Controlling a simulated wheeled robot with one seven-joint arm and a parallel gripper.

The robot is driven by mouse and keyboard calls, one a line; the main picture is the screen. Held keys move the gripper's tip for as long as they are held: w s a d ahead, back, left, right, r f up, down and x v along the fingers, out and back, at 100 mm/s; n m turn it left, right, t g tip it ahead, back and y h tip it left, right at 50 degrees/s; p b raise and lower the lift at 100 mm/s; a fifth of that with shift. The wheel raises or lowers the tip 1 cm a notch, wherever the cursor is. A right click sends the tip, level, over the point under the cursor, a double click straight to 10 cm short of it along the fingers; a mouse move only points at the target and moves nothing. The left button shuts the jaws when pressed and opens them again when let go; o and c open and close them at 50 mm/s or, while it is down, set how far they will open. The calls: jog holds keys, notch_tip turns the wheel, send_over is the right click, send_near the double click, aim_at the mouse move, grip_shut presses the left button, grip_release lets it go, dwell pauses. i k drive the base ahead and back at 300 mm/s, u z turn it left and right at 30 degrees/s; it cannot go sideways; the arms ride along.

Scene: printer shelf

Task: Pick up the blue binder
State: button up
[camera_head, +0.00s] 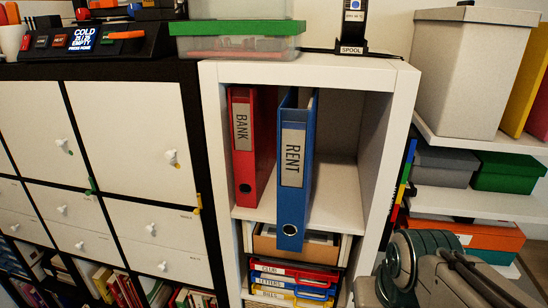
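The blue binder (295,205) stands upright on a shelf inside the white cabinet (388,160). Its spine faces out, with a grey label reading "RENT" and a finger hole near the bottom. It sticks out a little past the shelf's front edge. A red binder (243,178) labelled "BANK" stands to its left, with a narrow gap between them. My folded arm shows at the bottom right, to the right of the cabinet. My gripper is not in view.
Right of the blue binder the shelf (338,210) is bare. Below are a cardboard tray (264,244) and coloured trays (290,280). A green-lidded box (238,42) and a black spool holder (352,28) stand on top. White drawers (125,115) are left; boxes (470,75) are right.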

aim_at(296, 128)
jog(key=u, duration=1.4)
jog(key=k, duration=0.75)
jog(key=z, duration=1.05)
jog(key=i, duration=0.5)
jog(key=u, duration=0.05)
